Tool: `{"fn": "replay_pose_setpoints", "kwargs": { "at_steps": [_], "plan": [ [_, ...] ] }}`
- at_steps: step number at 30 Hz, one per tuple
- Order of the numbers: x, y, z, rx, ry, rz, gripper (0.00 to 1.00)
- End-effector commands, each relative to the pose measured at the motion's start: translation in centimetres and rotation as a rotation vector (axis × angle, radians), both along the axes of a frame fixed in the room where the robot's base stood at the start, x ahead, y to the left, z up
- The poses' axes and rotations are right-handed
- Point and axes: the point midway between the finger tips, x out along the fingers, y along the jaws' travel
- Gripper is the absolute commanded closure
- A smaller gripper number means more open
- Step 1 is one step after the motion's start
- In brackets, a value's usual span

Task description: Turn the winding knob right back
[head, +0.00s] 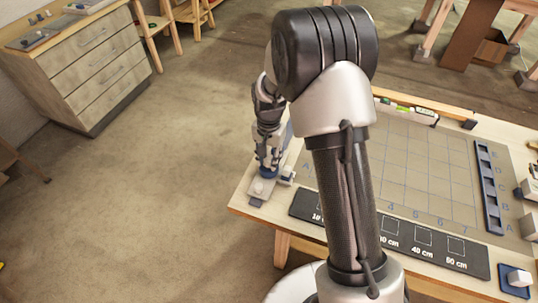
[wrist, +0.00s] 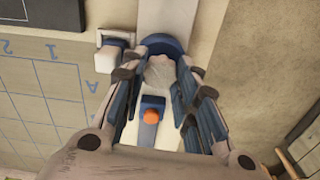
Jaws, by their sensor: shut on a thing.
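My gripper (wrist: 160,66) reaches down over a narrow device at the table's left end; in the head view my gripper (head: 268,168) shows beside the front left corner. Its two fingers are closed around a pale, rounded lump, which I take to be the winding knob (wrist: 160,76). A round blue part (wrist: 163,43) sits at the knob, partly hidden by the fingertips. The knob's turned angle cannot be told. An orange button-like piece on a blue block (wrist: 151,113) lies between the fingers, nearer the palm.
A small white block (wrist: 107,60) stands beside the device; it also shows in the head view (head: 288,174). A grid board (head: 420,165) and a black size strip (head: 430,247) cover the table to the right. Open floor (head: 160,200) lies left of the table.

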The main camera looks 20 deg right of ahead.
Motion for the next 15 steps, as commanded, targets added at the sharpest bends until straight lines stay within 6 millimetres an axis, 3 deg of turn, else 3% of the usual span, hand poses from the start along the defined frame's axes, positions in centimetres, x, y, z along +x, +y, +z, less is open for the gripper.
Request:
{"fn": "replay_pose_setpoints", "kwargs": {
  "at_steps": [15],
  "plan": [
    [0.00,0.00,0.08,0.000,0.000,0.490,0.96]
  ]
}}
